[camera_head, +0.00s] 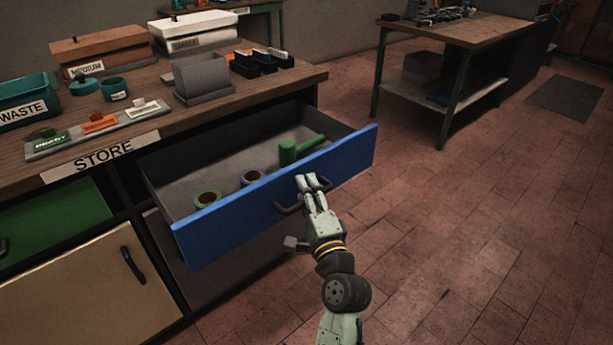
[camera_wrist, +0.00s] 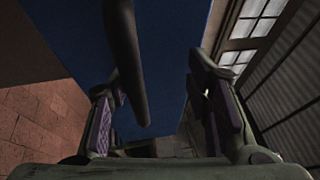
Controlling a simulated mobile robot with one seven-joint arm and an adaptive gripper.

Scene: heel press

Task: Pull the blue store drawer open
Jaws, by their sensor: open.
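The blue store drawer (camera_head: 222,222) stands pulled well out of the workbench, under the white STORE label. Its grey inside shows, with a green mallet-like thing (camera_head: 300,149) and two tape-like rings lying in it. Its dark bar handle (camera_head: 289,208) is on the blue front. My gripper (camera_head: 306,183) is at the handle, its fingers pointing at the drawer front. In the wrist view my gripper (camera_wrist: 160,105) is open, with the handle (camera_wrist: 127,60) running between the spread fingers, nearer the left one. The blue front (camera_wrist: 165,50) fills the middle behind it.
The bench top (camera_head: 180,114) holds a grey bin (camera_head: 202,78), a teal WASTE box (camera_head: 24,100), labelled boxes and a tray of tags. A green drawer (camera_head: 55,222) and a tan door (camera_head: 90,295) are at left. A second table (camera_head: 465,32) stands behind; floor at right is clear.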

